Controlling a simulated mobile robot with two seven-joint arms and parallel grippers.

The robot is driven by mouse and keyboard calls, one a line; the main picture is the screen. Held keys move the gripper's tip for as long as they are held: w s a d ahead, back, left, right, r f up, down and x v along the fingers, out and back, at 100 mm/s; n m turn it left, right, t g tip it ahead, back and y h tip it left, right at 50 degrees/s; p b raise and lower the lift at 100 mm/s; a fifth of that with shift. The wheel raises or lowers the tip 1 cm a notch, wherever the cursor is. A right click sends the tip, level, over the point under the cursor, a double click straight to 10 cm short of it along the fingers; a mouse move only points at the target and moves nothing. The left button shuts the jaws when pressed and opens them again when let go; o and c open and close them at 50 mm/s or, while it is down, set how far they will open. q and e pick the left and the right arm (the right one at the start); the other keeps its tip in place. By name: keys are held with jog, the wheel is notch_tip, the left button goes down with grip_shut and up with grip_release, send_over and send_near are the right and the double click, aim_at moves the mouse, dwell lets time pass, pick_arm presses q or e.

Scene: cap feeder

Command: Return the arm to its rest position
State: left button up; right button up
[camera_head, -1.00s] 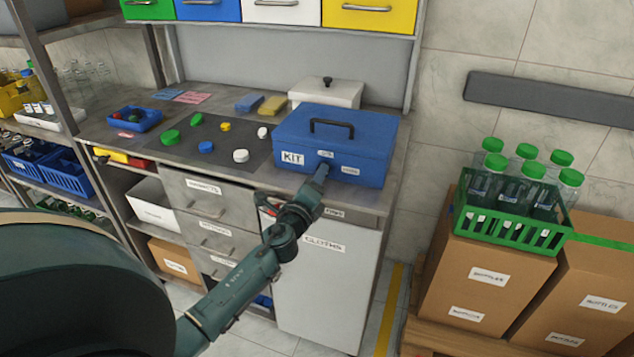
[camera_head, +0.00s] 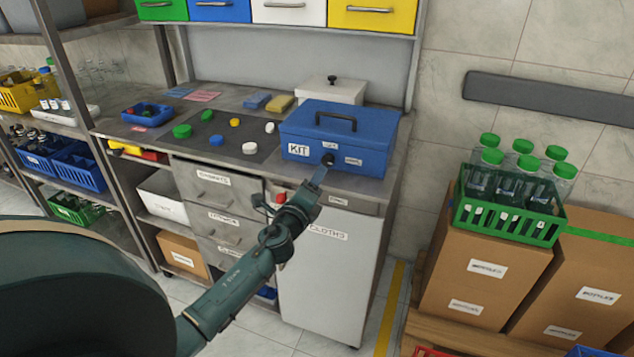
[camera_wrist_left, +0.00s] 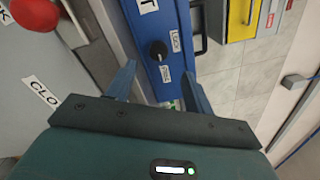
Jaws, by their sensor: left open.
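My left arm reaches in from the lower left in the head view, with its gripper (camera_head: 319,176) just in front of a closed blue box (camera_head: 345,133) labelled KIT. The gripper is open and empty. The box has a dark handle on its lid and a round black knob (camera_head: 328,159) on its front. In the left wrist view my two fingers (camera_wrist_left: 160,86) are spread apart, with the knob (camera_wrist_left: 157,50) beyond them, between two small labels and clear of both fingertips. My right gripper is in neither view.
The box stands on a workbench beside a dark mat (camera_head: 220,137) with coloured caps. A blue tray (camera_head: 147,113) lies at the left. A red button (camera_head: 281,197) sits below the bench edge near my gripper. A green bottle crate (camera_head: 507,217) stands on cartons at right.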

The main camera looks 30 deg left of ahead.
pick_arm(q)
jog(key=s+d+f+n+g+h+p, duration=0.2)
jog(key=s+d+n, duration=0.4)
jog(key=s, duration=0.3)
jog(key=s+d+f+n+g+h+p, duration=0.2)
jog(key=s+d+f+n, duration=0.3)
jog(key=s+d, duration=0.4)
jog(key=s+d+f+n+g+h+p, duration=0.2)
jog(key=s+d+f+n+g+h, duration=0.1)
jog(key=s+d+n, duration=0.4)
jog(key=s+d, duration=0.1)
jog(key=s, duration=0.2)
jog(key=shift+d+f+g, duration=0.25)
jog(key=shift+f+g, duration=0.05)
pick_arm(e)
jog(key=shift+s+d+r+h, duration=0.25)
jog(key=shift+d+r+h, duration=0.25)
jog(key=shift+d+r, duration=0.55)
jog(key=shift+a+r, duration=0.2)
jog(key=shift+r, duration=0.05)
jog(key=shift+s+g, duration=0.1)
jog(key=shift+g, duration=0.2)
